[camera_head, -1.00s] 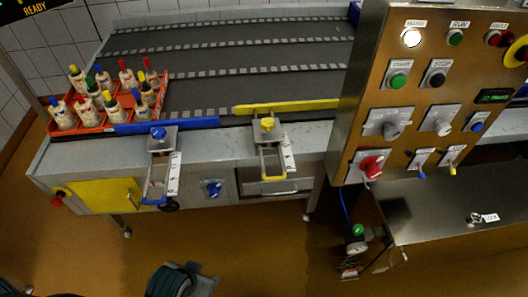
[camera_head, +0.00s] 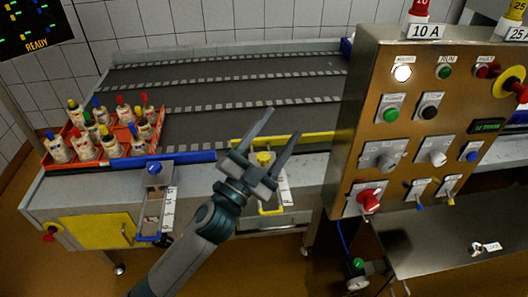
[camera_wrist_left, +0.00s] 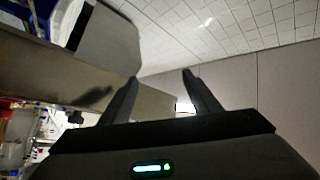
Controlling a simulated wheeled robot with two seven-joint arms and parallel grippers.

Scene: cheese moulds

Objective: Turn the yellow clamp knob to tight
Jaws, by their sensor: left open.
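The yellow clamp knob (camera_head: 264,158) sits on its bracket at the front edge of the conveyor, by the yellow guide rail (camera_head: 310,139). My left gripper (camera_head: 281,128) is open, its two fingers pointing up and to the right. In the head view it lies over the knob's bracket and partly hides it; the knob shows between the finger bases. I cannot tell how far above it the gripper is. In the left wrist view the open fingers (camera_wrist_left: 160,78) have nothing between them, and the knob is not seen there. My right gripper is not in view.
A blue knob (camera_head: 154,167) and blue rail (camera_head: 188,157) are to the left, near an orange crate (camera_head: 88,160) of bottles. The control cabinet (camera_head: 358,110) with switches stands close on the right. The conveyor belt (camera_head: 215,83) behind is clear.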

